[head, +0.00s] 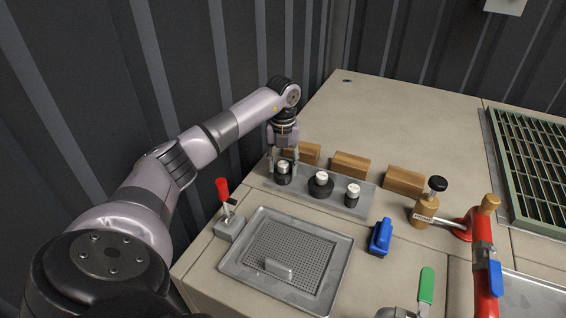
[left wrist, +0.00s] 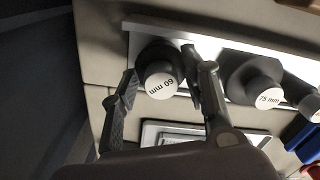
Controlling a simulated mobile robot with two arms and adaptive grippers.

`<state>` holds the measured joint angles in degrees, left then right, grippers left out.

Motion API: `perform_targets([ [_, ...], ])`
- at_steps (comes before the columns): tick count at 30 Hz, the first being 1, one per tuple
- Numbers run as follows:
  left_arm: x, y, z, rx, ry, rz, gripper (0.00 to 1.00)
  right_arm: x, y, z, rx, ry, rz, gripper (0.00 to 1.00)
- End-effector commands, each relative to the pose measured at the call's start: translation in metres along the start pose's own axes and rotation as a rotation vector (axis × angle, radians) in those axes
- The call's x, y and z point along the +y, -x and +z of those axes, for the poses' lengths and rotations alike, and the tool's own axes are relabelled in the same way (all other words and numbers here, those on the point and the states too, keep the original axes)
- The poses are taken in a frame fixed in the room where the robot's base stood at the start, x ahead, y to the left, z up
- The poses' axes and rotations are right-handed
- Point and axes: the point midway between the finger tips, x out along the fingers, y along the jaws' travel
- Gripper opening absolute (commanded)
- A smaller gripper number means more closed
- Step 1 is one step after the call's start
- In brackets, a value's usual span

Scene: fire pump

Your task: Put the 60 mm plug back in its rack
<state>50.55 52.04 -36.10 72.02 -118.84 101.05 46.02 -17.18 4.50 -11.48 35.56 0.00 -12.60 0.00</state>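The 60 mm plug (head: 283,178), black with a white labelled top, stands upright at the left end of the grey metal rack (head: 336,199). In the left wrist view the label on the plug (left wrist: 162,86) reads "60 mm". My left gripper (head: 284,170) points down over it, one finger on each side. The fingers look spread, with gaps beside the white top; contact with the black body is unclear. The plug's underside is hidden. My right gripper is in neither view.
The 75 mm plug (head: 320,185) and a smaller plug (head: 352,195) stand to the right on the rack. Wooden blocks (head: 351,165) lie behind. A red-handled lever (head: 224,195) and a sunken perforated tray (head: 325,262) are in front. The back of the worktop is clear.

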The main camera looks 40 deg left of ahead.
Motion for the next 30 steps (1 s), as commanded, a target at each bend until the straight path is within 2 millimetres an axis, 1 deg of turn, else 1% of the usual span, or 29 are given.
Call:
perform_targets([
  [8, 0.0, 0.0, 0.0, 0.0, 0.0, 0.0, 0.46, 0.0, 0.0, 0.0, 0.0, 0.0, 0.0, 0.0],
  [11, 0.0, 0.004, 0.0, 0.0, 0.0, 0.0, 0.46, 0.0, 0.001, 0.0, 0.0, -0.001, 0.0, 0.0],
  [13, 0.0, 0.011, 0.001, -0.002, 0.0, -0.001, 0.46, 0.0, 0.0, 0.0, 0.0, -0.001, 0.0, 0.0],
  [17, -0.001, 0.034, 0.001, -0.004, -0.001, -0.003, 0.46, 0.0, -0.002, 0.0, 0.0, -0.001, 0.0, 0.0],
  [24, -0.001, 0.086, 0.001, -0.003, 0.0, -0.003, 0.46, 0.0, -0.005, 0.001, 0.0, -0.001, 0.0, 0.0],
  [27, 0.0, 0.103, 0.001, -0.003, 0.001, -0.002, 0.46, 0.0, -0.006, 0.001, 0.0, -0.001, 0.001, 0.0],
  [30, 0.0, 0.115, 0.001, -0.001, 0.001, -0.001, 0.46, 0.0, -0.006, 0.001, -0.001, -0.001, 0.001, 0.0],
])
